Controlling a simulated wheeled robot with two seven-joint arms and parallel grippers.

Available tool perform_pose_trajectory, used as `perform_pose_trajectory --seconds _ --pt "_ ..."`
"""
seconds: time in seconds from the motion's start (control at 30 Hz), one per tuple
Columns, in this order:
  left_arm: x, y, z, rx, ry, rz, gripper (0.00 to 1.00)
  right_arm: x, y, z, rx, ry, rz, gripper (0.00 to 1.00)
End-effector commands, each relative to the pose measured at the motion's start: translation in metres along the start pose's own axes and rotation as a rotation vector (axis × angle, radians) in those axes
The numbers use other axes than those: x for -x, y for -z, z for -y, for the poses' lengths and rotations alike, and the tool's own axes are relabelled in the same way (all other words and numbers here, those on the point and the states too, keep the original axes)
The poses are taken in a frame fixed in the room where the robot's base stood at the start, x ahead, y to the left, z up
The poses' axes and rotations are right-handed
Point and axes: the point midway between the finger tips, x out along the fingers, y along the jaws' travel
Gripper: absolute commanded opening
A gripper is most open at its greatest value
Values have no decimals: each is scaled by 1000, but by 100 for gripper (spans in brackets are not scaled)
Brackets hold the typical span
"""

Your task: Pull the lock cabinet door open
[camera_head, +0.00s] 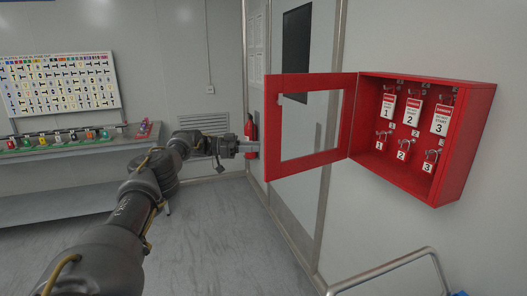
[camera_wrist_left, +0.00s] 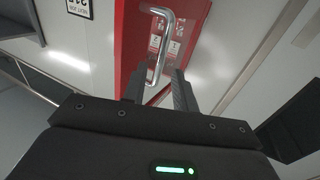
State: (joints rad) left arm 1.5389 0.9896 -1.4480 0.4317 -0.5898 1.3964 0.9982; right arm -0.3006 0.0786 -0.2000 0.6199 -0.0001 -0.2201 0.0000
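The red lock cabinet (camera_head: 468,130) hangs on the right wall. Its framed red door (camera_head: 273,120) stands swung wide out to the left. Inside hang several white numbered tags and red padlocks. My left gripper (camera_head: 252,149) is at the door's outer edge in the head view. In the left wrist view the silver door handle (camera_wrist_left: 163,45) lies ahead of my left gripper (camera_wrist_left: 157,85), its lower end in line with the gap. The fingers are apart, with space beside the bar; I see no grip on it. My right gripper is not in view.
A grey bench (camera_head: 60,152) with several coloured items stands at the left, below a tool board (camera_head: 62,84). A small red object (camera_head: 250,128) is behind my left gripper. A metal rail (camera_head: 385,268) is at the bottom right. The middle floor is clear.

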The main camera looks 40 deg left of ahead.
Motion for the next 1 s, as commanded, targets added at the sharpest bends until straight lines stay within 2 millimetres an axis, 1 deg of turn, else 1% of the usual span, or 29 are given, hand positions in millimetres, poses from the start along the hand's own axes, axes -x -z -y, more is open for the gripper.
perform_pose_trajectory --seconds 0.03,0.1,0.2,0.3,0.43,0.67,0.7,0.77,0.83,0.87,0.9,0.97,1.0 --pt "12 -3 0 -2 3 1 28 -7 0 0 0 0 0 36" --pt "25 -2 1 -2 4 0 28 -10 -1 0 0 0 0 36" --pt "40 -2 0 -1 3 1 28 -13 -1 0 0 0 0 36" --pt "51 -1 0 -1 2 0 28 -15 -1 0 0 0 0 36" --pt "58 0 0 -1 0 1 28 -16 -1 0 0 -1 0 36" --pt "59 0 0 0 -1 1 28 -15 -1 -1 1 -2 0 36" --pt "59 0 0 0 -1 1 27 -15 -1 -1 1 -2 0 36" --pt "59 -2 0 3 -1 3 19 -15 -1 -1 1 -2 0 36" --pt "59 -15 -1 21 -1 18 10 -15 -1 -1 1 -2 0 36" --pt "60 -25 -2 35 -1 31 6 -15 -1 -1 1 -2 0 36" --pt "60 -43 -3 61 -2 52 1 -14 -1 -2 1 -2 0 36" --pt "62 -76 -8 110 -5 85 0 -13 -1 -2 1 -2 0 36" --pt "61 -100 -13 146 -10 97 0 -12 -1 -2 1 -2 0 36"
